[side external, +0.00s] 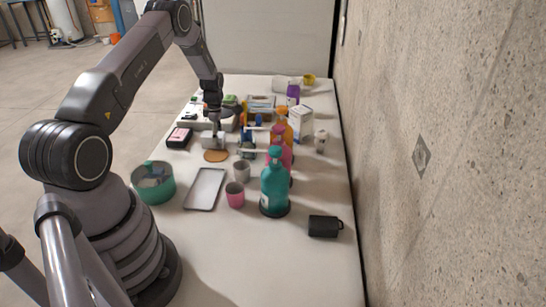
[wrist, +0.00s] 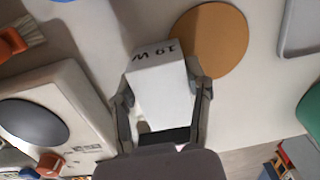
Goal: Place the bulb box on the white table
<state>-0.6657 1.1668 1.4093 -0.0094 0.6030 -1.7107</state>
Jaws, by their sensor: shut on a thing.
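The bulb box (wrist: 158,88) is a small white box with "19 W" printed on its grey end face. It sits between the two fingers of my gripper (wrist: 162,96), which is shut on it. In the side external view the bulb box (side external: 211,142) is at my gripper (side external: 213,130), low over the white table (side external: 283,262), just behind a round brown coaster (side external: 216,156). I cannot tell whether the box touches the table. The white table also shows around the box in the wrist view (wrist: 255,95).
The brown coaster (wrist: 210,40) lies beside the box. A grey tray (side external: 205,188), teal bowl (side external: 154,183), cups (side external: 235,195) and bottles (side external: 275,182) stand nearby. A white device with a dark oval (wrist: 50,115) is close to the left finger. The table's front is mostly clear.

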